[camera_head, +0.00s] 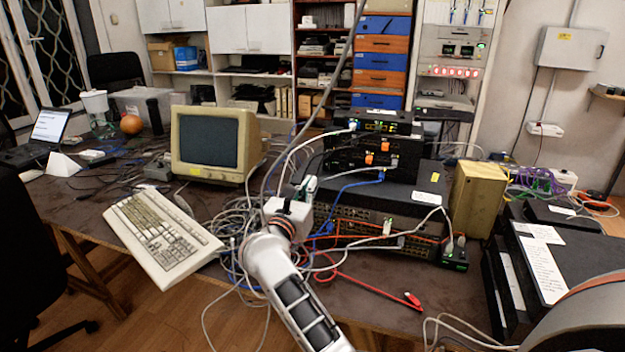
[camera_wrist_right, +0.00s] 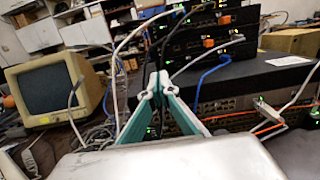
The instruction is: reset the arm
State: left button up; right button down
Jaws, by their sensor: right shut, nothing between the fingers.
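My right arm (camera_head: 290,290) reaches up from the bottom middle of the head view. Its gripper (camera_head: 308,186) is in front of the left side of the stacked network devices (camera_head: 375,205). In the right wrist view the gripper's two teal fingers (camera_wrist_right: 154,88) meet at their tips, shut with nothing between them. The device stack (camera_wrist_right: 215,75) with its cables stands behind the fingertips. I cannot tell from these views whether the fingertips touch a cable. My left gripper does not show in either view.
A beige monitor (camera_head: 213,143) and a keyboard (camera_head: 163,236) are on the table left of my arm. Loose cables lie around the arm, with a red cable (camera_head: 375,290) to its right. A gold box (camera_head: 477,198) and black boxes (camera_head: 545,255) stand at the right.

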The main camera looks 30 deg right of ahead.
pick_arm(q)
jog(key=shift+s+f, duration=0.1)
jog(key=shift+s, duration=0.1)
pick_arm(e)
jog(key=shift+a, duration=0.1)
jog(key=s+a+f+n+t+y+p, duration=0.2)
jog(key=s+a+f+n+t+y, duration=0.4)
jog(key=n, duration=1.2)
jog(key=s+a+f+n+t+y+p, duration=0.2)
jog(key=s+a+f+n+y, duration=0.7)
jog(key=n, duration=0.9)
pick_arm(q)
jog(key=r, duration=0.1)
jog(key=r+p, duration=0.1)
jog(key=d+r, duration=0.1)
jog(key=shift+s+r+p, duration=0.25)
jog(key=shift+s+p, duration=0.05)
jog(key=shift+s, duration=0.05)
pick_arm(e)
jog(key=s+a+f+n+g+y, duration=0.2)
jog(key=s+f+n+g, duration=0.7)
jog(key=s+f+n, duration=0.5)
jog(key=s+a+f, duration=0.1)
jog(key=s+f, duration=0.5)
jog(key=s, duration=0.1)
jog(key=shift+s+n, duration=0.25)
jog(key=shift+n, duration=0.05)
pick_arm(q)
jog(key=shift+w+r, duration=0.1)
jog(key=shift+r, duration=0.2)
